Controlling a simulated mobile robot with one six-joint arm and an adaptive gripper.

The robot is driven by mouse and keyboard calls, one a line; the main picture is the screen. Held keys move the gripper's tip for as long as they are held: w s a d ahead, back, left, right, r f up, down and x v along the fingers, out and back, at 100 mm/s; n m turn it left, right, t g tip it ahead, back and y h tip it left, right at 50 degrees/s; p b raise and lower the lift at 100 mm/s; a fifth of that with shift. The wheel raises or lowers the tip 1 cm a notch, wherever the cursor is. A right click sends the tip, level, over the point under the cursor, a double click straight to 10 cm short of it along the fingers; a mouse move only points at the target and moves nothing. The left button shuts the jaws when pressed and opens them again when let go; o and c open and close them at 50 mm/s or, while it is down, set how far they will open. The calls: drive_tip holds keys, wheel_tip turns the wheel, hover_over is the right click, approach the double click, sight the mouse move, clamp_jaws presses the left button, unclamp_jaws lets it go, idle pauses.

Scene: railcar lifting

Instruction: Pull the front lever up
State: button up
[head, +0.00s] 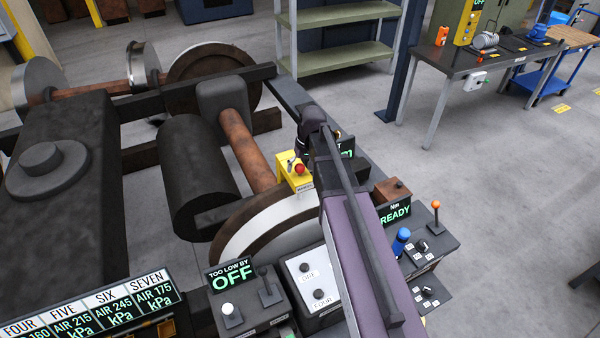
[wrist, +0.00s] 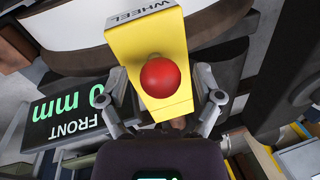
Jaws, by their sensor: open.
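The front lever shows as a red ball knob (wrist: 165,77) on a yellow housing (wrist: 150,32) marked "WHEEL" in the wrist view. In the head view the red knob (head: 300,169) sits on the small yellow housing (head: 290,181) beside the wheel. A display (wrist: 72,112) reading "FRONT" and ending in "0 mm" stands beside it. My gripper (wrist: 167,92) is open, with one finger on each side of the red knob. I cannot tell whether either finger touches it. In the head view, my dark gripper (head: 304,154) is just above the knob, partly hidden by my arm.
A console (head: 430,243) with an orange-knobbed lever (head: 435,205) and a blue knob stands on the right. A "TOO LOW BY OFF" display (head: 231,275) and a white-knobbed lever (head: 228,311) are at the lower middle. The wheelset and dark frame fill the left.

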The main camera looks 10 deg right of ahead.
drive_tip(key=shift+f, duration=0.15)
clamp_jaws()
drive_tip(key=shift+r+p, duration=2.05)
drive_tip(key=shift+r, duration=0.05)
drive_tip(key=shift+w, duration=0.1)
unclamp_jaws()
drive_tip(key=shift+a, duration=0.1)
drive_tip(key=shift+f, duration=0.1)
